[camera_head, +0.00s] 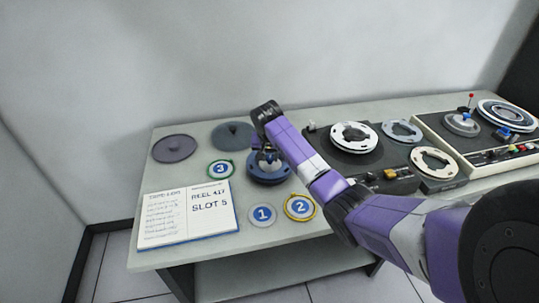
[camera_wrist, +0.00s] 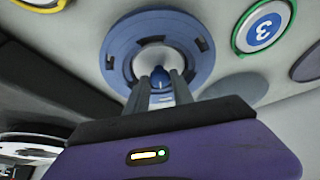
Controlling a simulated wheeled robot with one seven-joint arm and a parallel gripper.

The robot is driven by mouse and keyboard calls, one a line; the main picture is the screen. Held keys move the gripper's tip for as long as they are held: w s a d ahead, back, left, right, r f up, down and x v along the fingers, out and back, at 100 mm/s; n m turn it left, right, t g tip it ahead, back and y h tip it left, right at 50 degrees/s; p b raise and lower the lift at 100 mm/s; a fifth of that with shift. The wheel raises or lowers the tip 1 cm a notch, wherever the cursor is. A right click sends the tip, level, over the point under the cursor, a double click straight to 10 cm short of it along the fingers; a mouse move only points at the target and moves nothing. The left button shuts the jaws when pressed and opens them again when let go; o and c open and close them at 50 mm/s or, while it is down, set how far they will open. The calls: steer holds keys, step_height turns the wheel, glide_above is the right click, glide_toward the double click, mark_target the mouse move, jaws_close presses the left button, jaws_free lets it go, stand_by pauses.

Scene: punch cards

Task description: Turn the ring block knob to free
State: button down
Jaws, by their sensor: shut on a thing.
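The ring block (camera_wrist: 117,66) is a dark blue ring with notches and a pale inner ring, seen from above in the wrist view. In the head view the ring block (camera_head: 270,177) sits on the table, partly covered by my arm. At its centre is a small blue knob (camera_wrist: 160,76) with a pale pointer mark. My gripper (camera_wrist: 162,84) has its two grey fingers on either side of the knob and is shut on it. In the head view my gripper (camera_head: 266,157) is over the block. The lettering near the knob is too small to read.
Discs numbered 3 (camera_head: 221,169), 1 (camera_head: 262,214) and 2 (camera_head: 299,207) lie close around the block. An open notebook (camera_head: 187,236) reads "REEL 417, SLOT 5". Two dark discs lie behind, one at left (camera_head: 174,149). Tape machines (camera_head: 345,165) fill the right side.

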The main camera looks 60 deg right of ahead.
steer(key=n, duration=0.1)
steer(key=n+p, duration=0.1)
steer(key=shift+s+r+n+t+y, duration=0.15)
steer(key=shift+n+t+y, duration=0.15)
steer(key=shift+t, duration=0.1)
steer(key=n, duration=0.1)
steer(key=n+t+p, duration=0.1)
steer(key=n, duration=0.1)
steer(key=shift+d+n+y, duration=0.2)
steer(key=shift+n+y, duration=0.1)
steer(key=shift+y, duration=0.1)
steer(key=n+y, duration=0.1)
steer(key=n, duration=0.2)
steer(key=shift+s+d+t, duration=0.1)
steer(key=shift+t, duration=0.3)
steer(key=shift+d+n+y+b, duration=0.1)
steer(key=shift+n+y+b, duration=0.45)
steer(key=shift+n, duration=1.05)
steer(key=c, duration=1.1)
jaws_free()
steer(key=shift+y, duration=0.25)
